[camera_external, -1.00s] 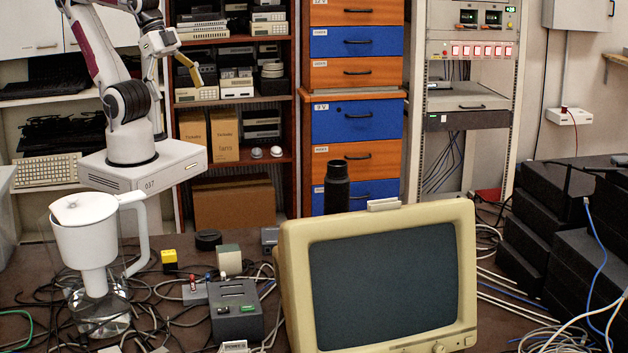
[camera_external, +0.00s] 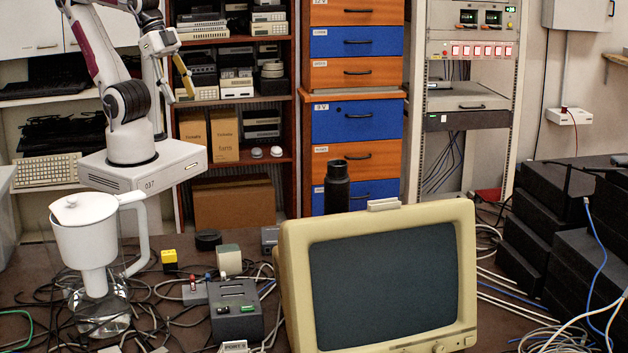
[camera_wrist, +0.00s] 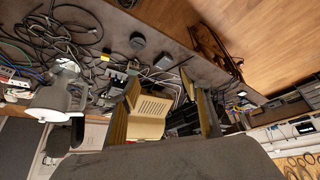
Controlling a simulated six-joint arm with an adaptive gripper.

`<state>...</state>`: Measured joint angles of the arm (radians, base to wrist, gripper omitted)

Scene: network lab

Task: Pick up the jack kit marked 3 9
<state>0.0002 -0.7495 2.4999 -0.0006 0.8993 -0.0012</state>
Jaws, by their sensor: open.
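I cannot make out a marking 3 9 on any object, so I cannot tell which one is the jack kit. Small items lie among cables left of the monitor: a yellow block (camera_external: 169,260), a grey-green box (camera_external: 229,261), a small grey box with a red part (camera_external: 195,292) and a dark grey device (camera_external: 237,312). My gripper (camera_external: 183,78) is raised in front of the shelves, well away from these items. In the wrist view its two tan fingers (camera_wrist: 163,88) are spread apart, with nothing visibly held between them.
A beige monitor (camera_external: 395,275) fills the front middle of the table. A white pitcher-like vessel (camera_external: 85,240) stands at left, a black bottle (camera_external: 337,187) behind the monitor. Black boxes (camera_external: 560,200) are stacked at right. Loose cables cover much of the tabletop.

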